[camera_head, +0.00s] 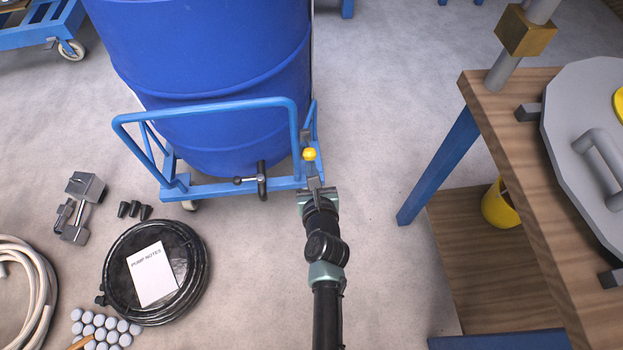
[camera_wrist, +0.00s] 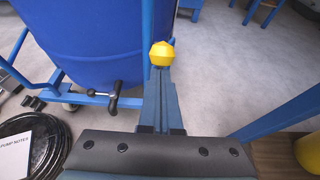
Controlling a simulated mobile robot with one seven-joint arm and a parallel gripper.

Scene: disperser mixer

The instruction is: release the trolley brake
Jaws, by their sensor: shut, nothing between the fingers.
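The blue trolley (camera_head: 225,190) carries a large blue drum (camera_head: 215,80). A yellow knob (camera_head: 309,154) stands at the trolley's near right corner and shows ahead of my gripper in the wrist view (camera_wrist: 162,54). A black T-shaped handle (camera_head: 262,180) sits on the trolley's front bar, left of the knob, and also shows in the wrist view (camera_wrist: 115,97). I cannot tell which one works the brake. My gripper (camera_head: 314,186) is shut and empty, at the trolley's right corner just below the knob in the picture. Whether it touches the trolley is unclear.
A wooden-topped bench (camera_head: 520,130) with blue legs stands right, a yellow bucket (camera_head: 500,206) on its lower shelf. A black hose coil (camera_head: 185,262) with a paper, a metal clamp (camera_head: 85,187) and a pale hose (camera_head: 35,270) lie left. Floor between trolley and bench is clear.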

